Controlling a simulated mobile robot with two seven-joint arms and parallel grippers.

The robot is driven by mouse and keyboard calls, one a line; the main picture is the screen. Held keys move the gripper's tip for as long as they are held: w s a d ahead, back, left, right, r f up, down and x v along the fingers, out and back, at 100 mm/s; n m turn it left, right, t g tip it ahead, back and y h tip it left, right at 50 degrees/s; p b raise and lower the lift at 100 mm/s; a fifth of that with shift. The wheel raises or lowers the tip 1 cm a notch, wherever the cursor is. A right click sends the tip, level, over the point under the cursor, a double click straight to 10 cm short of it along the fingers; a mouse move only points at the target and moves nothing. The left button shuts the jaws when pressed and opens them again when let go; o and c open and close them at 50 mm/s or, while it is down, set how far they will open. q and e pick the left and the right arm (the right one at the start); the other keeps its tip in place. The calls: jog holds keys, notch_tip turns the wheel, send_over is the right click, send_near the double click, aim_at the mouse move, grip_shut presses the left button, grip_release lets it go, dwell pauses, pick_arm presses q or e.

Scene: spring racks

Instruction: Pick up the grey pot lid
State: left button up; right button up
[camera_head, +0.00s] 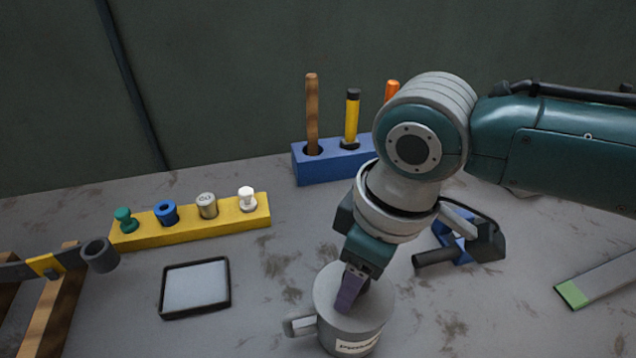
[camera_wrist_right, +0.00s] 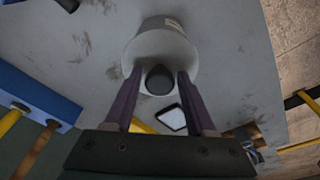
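The grey pot (camera_head: 340,335) stands on the table at the lower middle of the head view, with a handle on its left and a white label in front. The grey pot lid (camera_head: 330,288) sits on top of it. In the right wrist view the lid (camera_wrist_right: 160,48) has a dark round knob (camera_wrist_right: 158,80). My right gripper (camera_head: 350,292) reaches down over the lid. Its purple fingers (camera_wrist_right: 158,76) stand on either side of the knob, with narrow gaps showing. In the head view the gripper hides the knob. My left gripper is not in view.
A yellow rack (camera_head: 185,232) with several pegs stands at the left. A blue rack (camera_head: 330,163) with upright tools is behind. A black-rimmed tray (camera_head: 195,288) lies left of the pot. A dark and blue tool (camera_head: 465,240) and a green-tipped bar (camera_head: 600,280) lie right.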

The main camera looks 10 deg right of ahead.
grip_shut()
dwell(0.4)
